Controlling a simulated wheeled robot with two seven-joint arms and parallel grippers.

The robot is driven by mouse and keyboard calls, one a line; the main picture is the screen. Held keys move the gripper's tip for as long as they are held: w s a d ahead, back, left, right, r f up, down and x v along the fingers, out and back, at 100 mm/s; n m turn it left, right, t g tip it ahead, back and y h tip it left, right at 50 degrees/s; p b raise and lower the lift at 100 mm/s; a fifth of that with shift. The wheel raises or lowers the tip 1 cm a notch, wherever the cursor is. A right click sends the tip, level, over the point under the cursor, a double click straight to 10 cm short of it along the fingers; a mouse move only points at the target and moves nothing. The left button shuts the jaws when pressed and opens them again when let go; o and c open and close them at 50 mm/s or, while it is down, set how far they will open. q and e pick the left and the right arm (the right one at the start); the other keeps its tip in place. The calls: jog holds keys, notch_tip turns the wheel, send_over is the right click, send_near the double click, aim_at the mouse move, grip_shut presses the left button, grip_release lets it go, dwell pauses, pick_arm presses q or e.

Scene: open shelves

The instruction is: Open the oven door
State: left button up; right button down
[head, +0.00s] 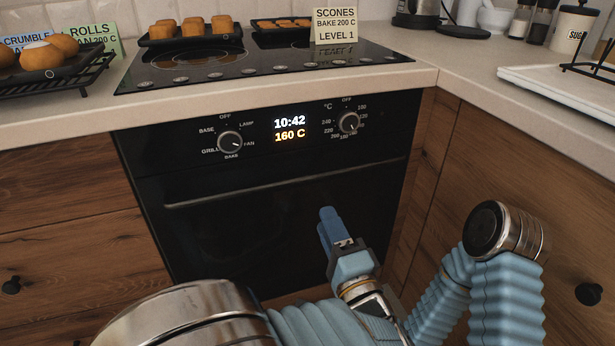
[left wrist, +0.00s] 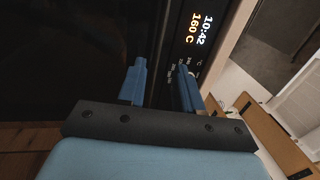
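The black built-in oven (head: 200,151) has its door (head: 235,225) shut. A long thin bar handle (head: 260,191) crosses the upper part of the door. My left gripper (head: 328,228), with blue fingers, is in front of the door, a little below the handle's right part in the head view. The left wrist view shows its two fingers (left wrist: 162,88) apart with nothing held. The handle (left wrist: 163,50) lies between the fingertips in that picture, seemingly beyond them; contact cannot be told. My right gripper is not in view.
The control panel has two knobs (head: 229,142) and a display (head: 290,128) reading 10:42 and 160 C. A hob (head: 250,67) with trays of baked goods and a SCONES card (head: 335,26) is above. Wooden cabinets (head: 65,245) flank the oven closely.

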aim_at(307, 176)
pick_arm(q)
jog(key=x, duration=1.2)
jog(key=shift+w+a, duration=0.1)
jog(key=shift+w, duration=0.1)
jog(key=shift+c, duration=0.4)
grip_shut()
